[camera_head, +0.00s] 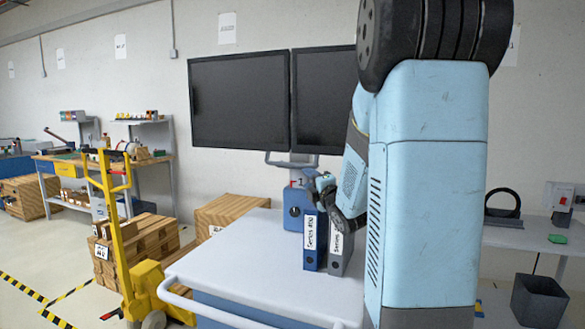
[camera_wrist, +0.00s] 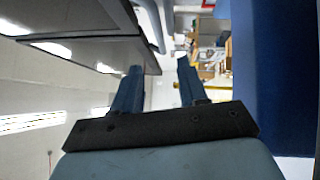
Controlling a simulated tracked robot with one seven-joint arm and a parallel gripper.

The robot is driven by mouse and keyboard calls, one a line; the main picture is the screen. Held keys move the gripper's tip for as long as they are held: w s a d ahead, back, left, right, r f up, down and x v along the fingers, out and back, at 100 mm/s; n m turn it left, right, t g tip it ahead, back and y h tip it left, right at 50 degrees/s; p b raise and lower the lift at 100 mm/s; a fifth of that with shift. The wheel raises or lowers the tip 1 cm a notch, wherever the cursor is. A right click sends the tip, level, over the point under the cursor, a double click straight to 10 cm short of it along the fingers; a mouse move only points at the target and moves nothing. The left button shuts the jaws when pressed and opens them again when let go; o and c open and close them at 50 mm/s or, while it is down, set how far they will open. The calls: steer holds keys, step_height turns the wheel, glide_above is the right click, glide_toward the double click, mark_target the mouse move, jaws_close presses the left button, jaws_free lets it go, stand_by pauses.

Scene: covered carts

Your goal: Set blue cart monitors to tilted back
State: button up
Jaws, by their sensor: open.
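The blue cart (camera_head: 215,265) has a pale top and stands in front of me. Two dark monitors, a left one (camera_head: 240,100) and a right one (camera_head: 320,100), sit side by side on a post above a blue housing (camera_head: 293,205). They look about upright; slight tilt is hard to judge. My arm covers the right monitor's right part. In the wrist view my gripper (camera_wrist: 158,85) is open, with nothing seen between its fingers. A dark panel (camera_wrist: 95,30), apparently a monitor, is close at upper left. A blue surface (camera_wrist: 275,70) is close at right. Contact cannot be told.
A blue binder (camera_head: 313,240) and a grey binder (camera_head: 340,250) stand on the cart near my arm. A yellow pallet jack (camera_head: 122,235) and wooden crates (camera_head: 140,250) are at left. A bench (camera_head: 540,235) and dark bin (camera_head: 538,300) are at right. The cart's front top is clear.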

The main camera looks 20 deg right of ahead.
steer(key=w+r, duration=0.1)
steer(key=w, duration=1.2)
steer(key=shift+r, duration=0.35)
steer(key=shift+w, duration=0.1)
jaws_close()
